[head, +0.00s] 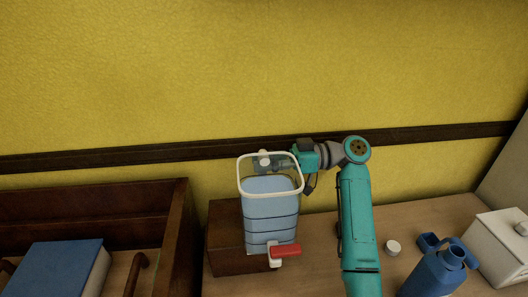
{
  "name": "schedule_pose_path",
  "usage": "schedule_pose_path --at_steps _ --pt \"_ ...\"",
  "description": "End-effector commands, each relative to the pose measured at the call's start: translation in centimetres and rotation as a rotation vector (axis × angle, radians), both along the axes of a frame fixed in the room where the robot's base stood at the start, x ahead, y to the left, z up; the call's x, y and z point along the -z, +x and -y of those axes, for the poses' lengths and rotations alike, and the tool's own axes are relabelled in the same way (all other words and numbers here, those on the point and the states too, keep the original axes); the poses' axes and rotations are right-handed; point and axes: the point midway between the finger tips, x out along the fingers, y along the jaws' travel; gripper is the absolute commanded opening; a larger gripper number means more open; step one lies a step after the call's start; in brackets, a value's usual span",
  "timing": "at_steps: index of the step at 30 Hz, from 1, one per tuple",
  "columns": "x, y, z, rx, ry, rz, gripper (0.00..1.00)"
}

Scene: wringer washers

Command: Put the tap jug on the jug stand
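The tap jug (270,213) is pale blue with darker bands, a white loop around its top and a red tap low at its front right. It looks upright. My gripper (268,163) reaches in from the right at the height of the white loop and is partly hidden by it. I cannot tell whether its fingers are closed on the jug. A brown wooden block (225,240), possibly the jug stand, shows behind and left of the jug. The jug overlaps it in the picture, so I cannot tell whether they touch.
A dark wooden tray or crate (176,235) with a blue book (60,268) stands left. The yellow wall is close behind.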

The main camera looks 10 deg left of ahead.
Motion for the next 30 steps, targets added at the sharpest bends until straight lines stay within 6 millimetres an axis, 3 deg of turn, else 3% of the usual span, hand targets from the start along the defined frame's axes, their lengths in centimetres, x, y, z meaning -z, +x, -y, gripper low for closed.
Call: schedule_pose_path --at_steps 7,8,10,11,22,30 --pt "0.2 0.0 0.0 0.0 0.002 0.001 0.0" --pt "0.4 0.0 0.0 0.0 -0.001 0.0 0.33" --pt "0.4 0.0 0.0 0.0 -0.001 0.0 0.51" --pt "0.4 0.0 0.0 0.0 -0.001 0.0 0.53" --pt "0.3 0.2 0.6 0.0 0.0 0.001 0.53" --pt "0.3 1.3 4.4 0.002 0.0 0.001 0.53"
